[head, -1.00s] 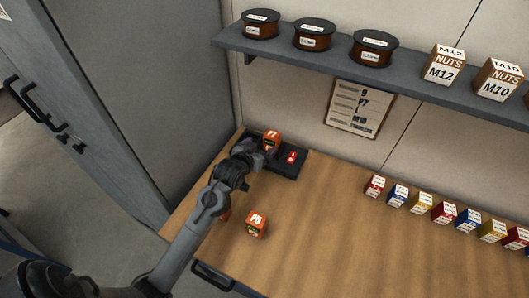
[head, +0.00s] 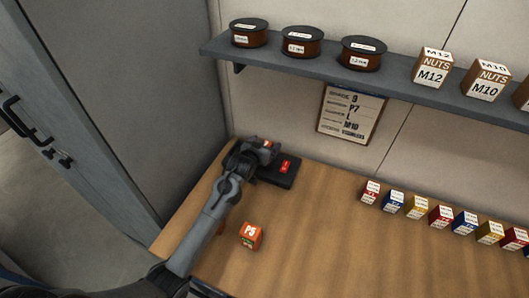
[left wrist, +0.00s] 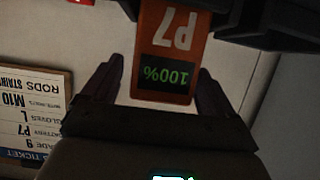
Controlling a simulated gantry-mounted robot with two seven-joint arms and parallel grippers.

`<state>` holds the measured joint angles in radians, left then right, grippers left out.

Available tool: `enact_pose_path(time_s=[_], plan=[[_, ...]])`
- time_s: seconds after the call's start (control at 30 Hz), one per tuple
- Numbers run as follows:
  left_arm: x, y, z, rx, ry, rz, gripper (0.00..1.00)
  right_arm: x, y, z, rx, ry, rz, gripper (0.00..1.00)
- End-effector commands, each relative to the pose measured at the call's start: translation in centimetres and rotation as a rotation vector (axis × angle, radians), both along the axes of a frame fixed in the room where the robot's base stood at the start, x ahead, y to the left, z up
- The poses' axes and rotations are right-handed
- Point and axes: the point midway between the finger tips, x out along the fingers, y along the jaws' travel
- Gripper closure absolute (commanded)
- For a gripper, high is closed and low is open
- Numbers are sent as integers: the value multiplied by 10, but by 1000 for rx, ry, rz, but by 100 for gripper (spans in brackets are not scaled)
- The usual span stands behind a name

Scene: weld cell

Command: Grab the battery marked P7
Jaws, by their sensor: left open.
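The battery marked P7 (left wrist: 168,52) is orange with a dark panel reading 100% in green. In the left wrist view it appears upside down, at the top centre. My left gripper (left wrist: 158,95) is open, with one finger on each side of the battery's near end; I cannot tell whether they touch it. In the head view my left gripper (head: 262,150) is over the dark charger (head: 277,180) at the back left of the bench and hides most of the battery. My right gripper is not in view.
Another orange battery (head: 250,236), its mark hard to read, stands on the wooden bench (head: 320,240). A row of small coloured boxes (head: 416,206) stands at the right. A shelf (head: 390,83) with spools and nut boxes hangs above. A ticket (head: 351,114) is on the wall.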

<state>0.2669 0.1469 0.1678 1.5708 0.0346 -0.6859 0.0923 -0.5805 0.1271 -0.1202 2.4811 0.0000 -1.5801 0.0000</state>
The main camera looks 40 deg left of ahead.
Motion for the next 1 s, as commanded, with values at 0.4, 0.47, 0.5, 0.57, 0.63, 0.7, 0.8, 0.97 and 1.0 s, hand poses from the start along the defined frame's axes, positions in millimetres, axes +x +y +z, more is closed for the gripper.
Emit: enact_pose_path(time_s=[0.4, 0.47, 0.5, 0.57, 0.63, 0.7, 0.8, 0.97, 1.0], plan=[[12, 4, -6, 0, 0, 0, 13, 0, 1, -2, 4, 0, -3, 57], [12, 4, -6, 0, 0, 0, 17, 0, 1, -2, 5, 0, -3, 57], [12, 4, -6, 0, 0, 0, 24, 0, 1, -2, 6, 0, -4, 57], [12, 4, -6, 0, 0, 0, 33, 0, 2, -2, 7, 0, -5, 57], [12, 4, -6, 0, 0, 0, 43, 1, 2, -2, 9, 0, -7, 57], [12, 4, -6, 0, 0, 0, 54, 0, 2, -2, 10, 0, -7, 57], [12, 4, -6, 0, 0, 0, 69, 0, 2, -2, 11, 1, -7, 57], [13, 4, -5, 1, -3, 0, 89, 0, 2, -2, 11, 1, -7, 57], [13, 4, -5, 1, -2, 0, 89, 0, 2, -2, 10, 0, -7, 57]])
